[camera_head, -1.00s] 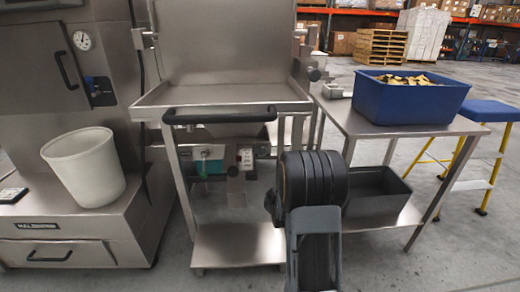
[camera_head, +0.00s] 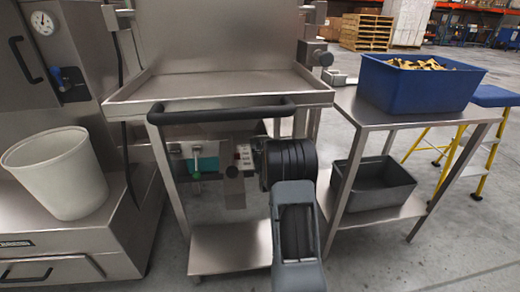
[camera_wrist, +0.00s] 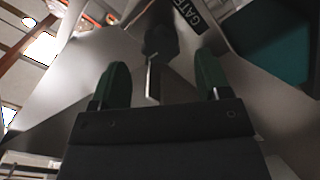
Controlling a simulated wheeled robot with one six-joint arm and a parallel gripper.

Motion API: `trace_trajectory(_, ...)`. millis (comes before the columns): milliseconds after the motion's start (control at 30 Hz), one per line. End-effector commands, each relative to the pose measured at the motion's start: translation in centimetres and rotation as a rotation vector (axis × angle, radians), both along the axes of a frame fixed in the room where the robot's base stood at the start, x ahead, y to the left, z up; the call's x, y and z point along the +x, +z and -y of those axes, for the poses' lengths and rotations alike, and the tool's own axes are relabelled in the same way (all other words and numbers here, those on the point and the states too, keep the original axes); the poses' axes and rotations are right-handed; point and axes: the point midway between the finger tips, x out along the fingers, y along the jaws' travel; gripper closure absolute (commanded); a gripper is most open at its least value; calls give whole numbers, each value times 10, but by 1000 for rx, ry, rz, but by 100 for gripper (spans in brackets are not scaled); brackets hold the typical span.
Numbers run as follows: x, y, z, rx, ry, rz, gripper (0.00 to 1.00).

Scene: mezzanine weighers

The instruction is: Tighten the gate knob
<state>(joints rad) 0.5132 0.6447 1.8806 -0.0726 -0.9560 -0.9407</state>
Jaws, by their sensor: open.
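The gate knob (camera_wrist: 160,40) shows in the wrist view as a dark knob near the top middle, with a thin bright metal piece below it, beside a "GATE" label (camera_wrist: 191,14). My gripper (camera_wrist: 162,64) is open, its two green fingers apart. In the picture the knob lies just beyond and between the fingertips; I cannot tell whether they touch it.
A dark handle bar (camera_head: 222,112) crosses the weigher's front above my arm. On the right stands a steel table (camera_head: 365,110) with a blue bin (camera_head: 410,88) on top and a grey bin (camera_head: 372,188) on its lower shelf. A white bucket (camera_head: 58,175) stands left.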

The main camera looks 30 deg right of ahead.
Motion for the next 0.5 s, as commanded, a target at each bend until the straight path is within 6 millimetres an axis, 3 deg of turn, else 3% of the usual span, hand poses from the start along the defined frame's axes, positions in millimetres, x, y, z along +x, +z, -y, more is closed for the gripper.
trace_trajectory(200,30,-2,13,0,2,0,30)
trace_trajectory(500,47,0,19,0,4,0,30)
